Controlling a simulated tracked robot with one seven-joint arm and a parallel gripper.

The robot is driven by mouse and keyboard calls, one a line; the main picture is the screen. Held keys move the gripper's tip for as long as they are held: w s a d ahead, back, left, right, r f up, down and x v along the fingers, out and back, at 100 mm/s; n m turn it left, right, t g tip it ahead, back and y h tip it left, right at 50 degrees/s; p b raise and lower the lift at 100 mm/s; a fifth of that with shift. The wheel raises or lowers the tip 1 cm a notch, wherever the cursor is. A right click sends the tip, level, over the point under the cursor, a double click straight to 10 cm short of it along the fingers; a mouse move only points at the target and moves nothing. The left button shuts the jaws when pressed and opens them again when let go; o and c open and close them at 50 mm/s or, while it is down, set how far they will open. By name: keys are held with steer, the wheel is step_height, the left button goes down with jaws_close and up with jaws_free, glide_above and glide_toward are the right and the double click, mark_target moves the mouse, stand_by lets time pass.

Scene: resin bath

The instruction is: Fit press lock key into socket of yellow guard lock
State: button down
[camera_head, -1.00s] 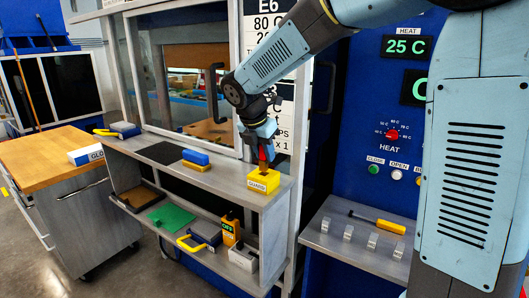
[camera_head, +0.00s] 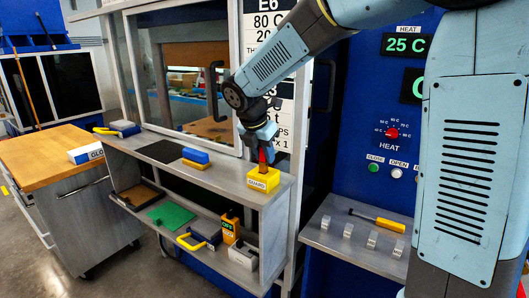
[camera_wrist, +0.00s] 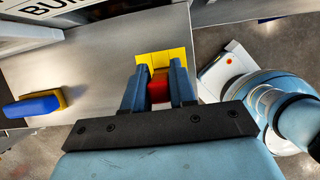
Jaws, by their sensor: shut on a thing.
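The yellow guard lock (camera_head: 257,184), labelled GUARD, sits at the right end of the upper grey shelf. My gripper (camera_head: 261,146) is above it, pointing down and shut on the red press lock key (camera_head: 263,157). In the wrist view the red key (camera_wrist: 158,90) is between the two blue fingers, with the yellow lock (camera_wrist: 150,57) just beyond the fingertips. The key stands roughly upright at the lock's top. Its lower end and the socket are hidden, so I cannot tell how deep it sits.
A blue and yellow block (camera_head: 195,156) and a dark mat (camera_head: 163,151) are on the upper shelf (camera_head: 228,185). A yellow-handled tool (camera_head: 377,221) lies on the right ledge.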

steer(key=shift+f, duration=1.05)
steer(key=c, duration=0.8)
jaws_free()
steer(key=shift+c, duration=0.2)
steer(key=shift+r, duration=0.1)
steer(key=v, duration=1.3)
steer(key=shift+r, duration=0.2)
steer(key=shift+s+a, duration=0.1)
step_height(320, 180, up, 12)
